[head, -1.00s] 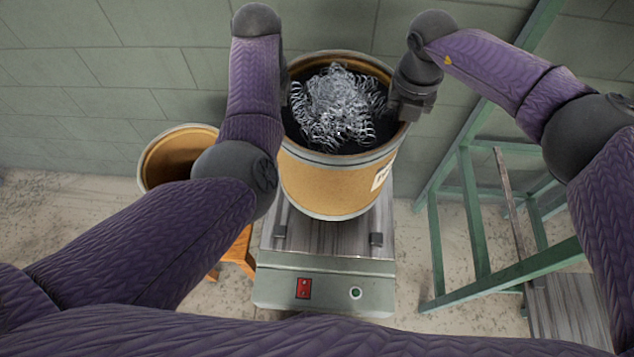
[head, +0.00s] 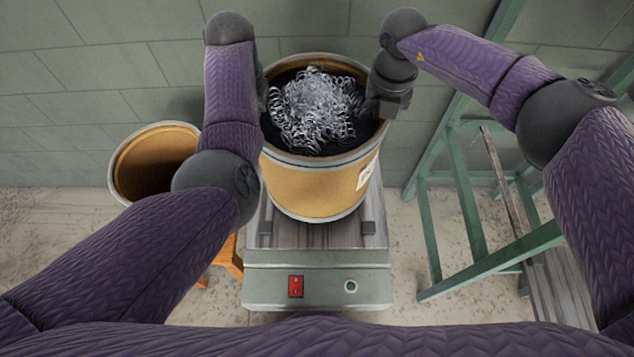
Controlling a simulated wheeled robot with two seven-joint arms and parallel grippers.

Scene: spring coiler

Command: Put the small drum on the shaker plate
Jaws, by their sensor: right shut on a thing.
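The small drum (head: 312,186) is tan with a metal rim and a white label. It is upright, with a heap of silvery coiled springs (head: 315,108) inside. It is over the grey shaker plate (head: 300,236) and hides the plate's rear part; I cannot tell whether its base touches the plate. My right gripper (head: 386,108) is shut on the drum's right rim. My left arm reaches to the drum's left rim and covers its own gripper, of which only a dark edge shows; its fingers are hidden.
The shaker's front panel has a red switch (head: 296,286). Another open, empty-looking tan drum (head: 151,180) stands at left, with an orange stool (head: 229,258) beside it. A green frame (head: 470,215) stands at right. The block wall is close behind.

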